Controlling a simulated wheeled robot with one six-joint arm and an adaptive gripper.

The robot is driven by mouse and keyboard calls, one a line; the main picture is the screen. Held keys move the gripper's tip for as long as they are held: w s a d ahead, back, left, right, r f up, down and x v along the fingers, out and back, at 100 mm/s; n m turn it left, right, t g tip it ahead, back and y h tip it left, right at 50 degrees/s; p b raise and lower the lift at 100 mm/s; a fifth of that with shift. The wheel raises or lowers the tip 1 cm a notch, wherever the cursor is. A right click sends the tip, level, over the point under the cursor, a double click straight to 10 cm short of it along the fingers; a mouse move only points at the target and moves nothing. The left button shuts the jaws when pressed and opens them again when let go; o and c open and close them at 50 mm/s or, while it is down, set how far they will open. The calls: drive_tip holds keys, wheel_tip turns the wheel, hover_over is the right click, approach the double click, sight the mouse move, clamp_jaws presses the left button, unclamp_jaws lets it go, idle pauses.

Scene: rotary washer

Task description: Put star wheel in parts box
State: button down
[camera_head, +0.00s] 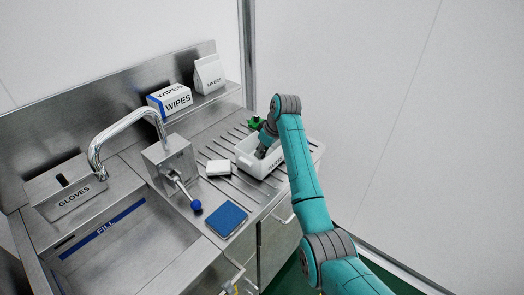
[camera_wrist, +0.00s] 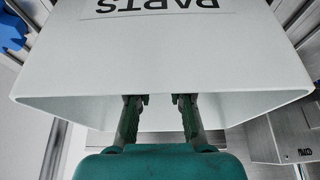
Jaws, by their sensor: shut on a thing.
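The white parts box (camera_head: 246,162) stands on the ribbed metal drainboard. It fills much of the wrist view (camera_wrist: 160,65), its PARTS label upside down. My gripper (camera_head: 262,150) reaches down into the box from above. In the wrist view my gripper's two fingers (camera_wrist: 157,101) stand a little apart, and their tips pass out of sight behind the box's labelled wall. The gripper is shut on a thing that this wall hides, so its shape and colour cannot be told. I cannot make out a star wheel for certain in either view.
A green object (camera_head: 255,123) is just behind the box. A blue jagged-edged object (camera_wrist: 12,30) shows at the wrist view's left edge. A white block (camera_head: 218,167), blue pad (camera_head: 227,219), blue-knobbed lever (camera_head: 196,205) and faucet (camera_head: 125,135) lie leftward. A WIPES box (camera_head: 172,101) sits on the shelf.

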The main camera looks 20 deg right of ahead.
drive_tip(key=shift+f, duration=0.15)
drive_tip(key=c, duration=1.1)
unclamp_jaws()
drive_tip(key=shift+o, duration=0.2)
drive_tip(key=v, duration=1.2)
drive_tip(key=shift+r, duration=0.2)
